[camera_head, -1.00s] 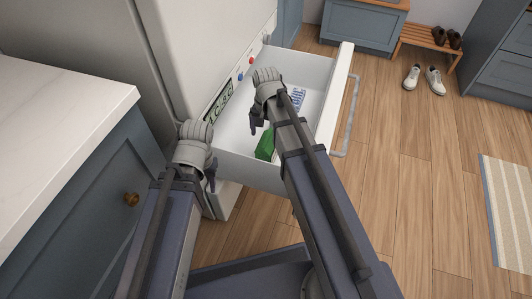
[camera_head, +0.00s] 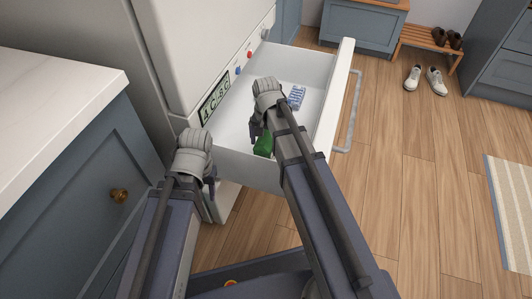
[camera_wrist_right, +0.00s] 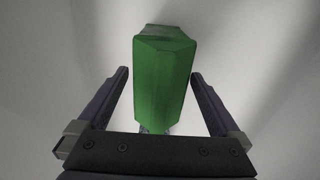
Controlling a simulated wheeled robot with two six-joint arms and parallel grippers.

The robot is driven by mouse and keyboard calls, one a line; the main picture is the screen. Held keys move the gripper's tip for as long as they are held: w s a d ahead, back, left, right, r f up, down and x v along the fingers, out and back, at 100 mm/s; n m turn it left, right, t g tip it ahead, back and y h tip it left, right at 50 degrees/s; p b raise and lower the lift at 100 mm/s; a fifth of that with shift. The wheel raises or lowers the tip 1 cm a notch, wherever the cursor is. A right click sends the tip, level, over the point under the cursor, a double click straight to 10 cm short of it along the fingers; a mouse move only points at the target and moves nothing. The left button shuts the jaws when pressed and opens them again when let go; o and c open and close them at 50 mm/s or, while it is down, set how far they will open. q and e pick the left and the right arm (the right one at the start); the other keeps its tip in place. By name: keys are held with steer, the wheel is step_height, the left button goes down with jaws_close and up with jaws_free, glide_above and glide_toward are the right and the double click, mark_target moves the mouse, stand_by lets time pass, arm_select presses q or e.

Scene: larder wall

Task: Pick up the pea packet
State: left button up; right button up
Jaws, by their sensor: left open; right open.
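The green pea packet (camera_head: 264,145) lies in the open white drawer (camera_head: 232,166), near its front-left end, partly hidden by my right arm. In the right wrist view the packet (camera_wrist_right: 162,85) lies between the two fingers, with a gap on each side. My right gripper (camera_head: 256,132) is open and inside the drawer, right at the packet; its fingers also show in the wrist view (camera_wrist_right: 160,74). My left gripper (camera_head: 211,187) is open and empty, outside the drawer by its near left corner.
A blue and white packet (camera_head: 297,97) lies farther back in the drawer. A white freezer front with a display (camera_head: 215,98) rises at the left of the drawer. A counter (camera_head: 50,95) stands at the left. The wooden floor (camera_head: 420,190) at the right is open.

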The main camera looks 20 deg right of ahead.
step_height(320, 180, down, 2)
steer(key=shift+f+b, duration=0.1)
steer(key=shift+b, duration=0.45)
jaws_close()
stand_by(0.4)
